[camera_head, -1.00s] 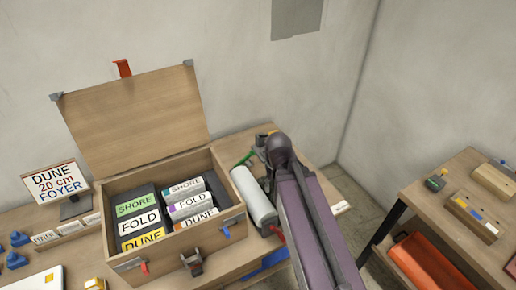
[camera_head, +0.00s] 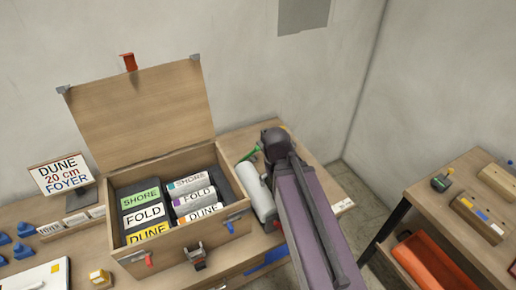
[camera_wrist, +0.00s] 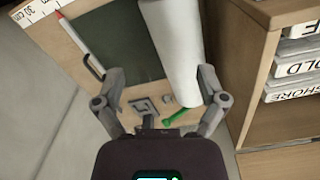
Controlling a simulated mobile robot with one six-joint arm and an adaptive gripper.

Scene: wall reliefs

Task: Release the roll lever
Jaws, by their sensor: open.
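A white roll (camera_head: 258,190) lies beside the right side of the open wooden case, next to my arm. In the wrist view the roll (camera_wrist: 172,45) runs up the picture between my fingers' span. A green lever (camera_wrist: 177,116) sits at the roll's near end, slightly right of centre. In the head view the green lever (camera_head: 249,153) shows at the roll's far end. My gripper (camera_wrist: 160,73) is open, its two fingers apart, with nothing seen held. The lever appears between the fingers' bases in the picture; contact cannot be told. In the head view my arm hides the gripper's fingers.
The wooden case (camera_head: 180,248) holds labelled boxes and stands close to the roll; its lid is up. A dark green mat (camera_wrist: 115,42) and a grey metal bracket (camera_wrist: 143,106) lie near the roll. A second table (camera_head: 455,222) with an orange bin (camera_head: 435,265) stands right.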

